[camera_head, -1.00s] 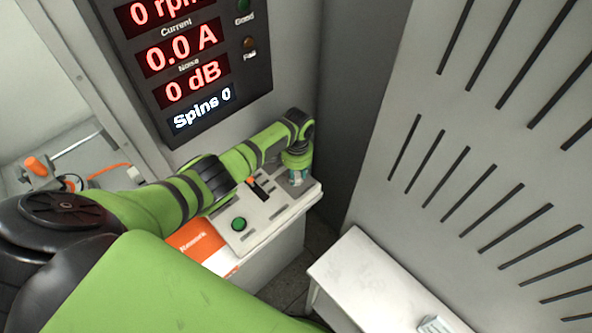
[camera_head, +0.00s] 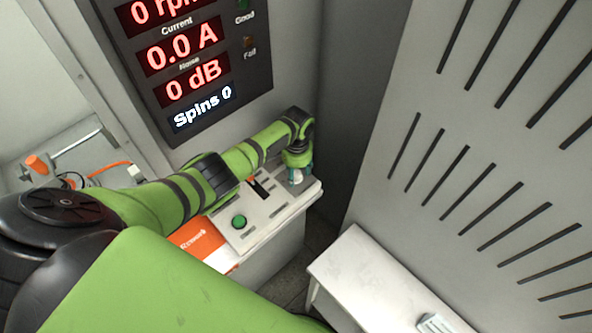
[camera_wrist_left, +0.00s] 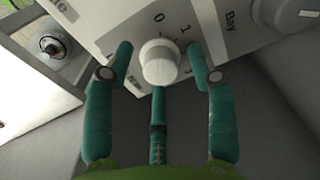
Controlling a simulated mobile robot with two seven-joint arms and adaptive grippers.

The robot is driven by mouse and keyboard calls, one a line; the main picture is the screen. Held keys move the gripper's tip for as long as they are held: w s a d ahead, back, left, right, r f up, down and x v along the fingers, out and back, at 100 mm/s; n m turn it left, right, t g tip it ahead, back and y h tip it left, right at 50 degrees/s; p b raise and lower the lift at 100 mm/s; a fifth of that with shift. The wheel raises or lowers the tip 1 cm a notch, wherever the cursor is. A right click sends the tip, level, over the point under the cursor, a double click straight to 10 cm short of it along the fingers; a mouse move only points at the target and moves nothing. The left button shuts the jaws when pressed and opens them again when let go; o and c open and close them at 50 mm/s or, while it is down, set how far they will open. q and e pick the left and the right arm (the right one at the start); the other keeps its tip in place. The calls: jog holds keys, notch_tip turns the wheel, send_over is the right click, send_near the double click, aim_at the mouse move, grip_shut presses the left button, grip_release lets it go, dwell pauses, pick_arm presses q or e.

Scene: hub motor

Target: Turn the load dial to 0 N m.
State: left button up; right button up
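The load dial (camera_wrist_left: 160,62) is a round white knob on the light panel in the left wrist view. Printed marks 0 and 1 show beyond it, with another mark partly covered by a finger. No pointer on the knob can be made out. My left gripper (camera_wrist_left: 160,52) has teal fingers standing apart around the dial, one on each side and one on the near side. Small gaps show between the side fingers and the knob. In the head view my left gripper (camera_head: 298,176) points down at the console's far right corner and hides the dial. My right gripper is not in view.
The console (camera_head: 270,222) carries a green button (camera_head: 239,222) and a dark switch (camera_head: 260,186). An orange Rework label (camera_head: 195,238) is beside it. A display (camera_head: 190,65) reads 0.0 A, 0 dB and Spins 0. A white table (camera_head: 365,280) stands at lower right.

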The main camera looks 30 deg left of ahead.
aim_at(296, 174)
pick_arm(q)
notch_tip(296, 174, up, 12)
dwell(0.6)
jog(key=shift+d, duration=0.1)
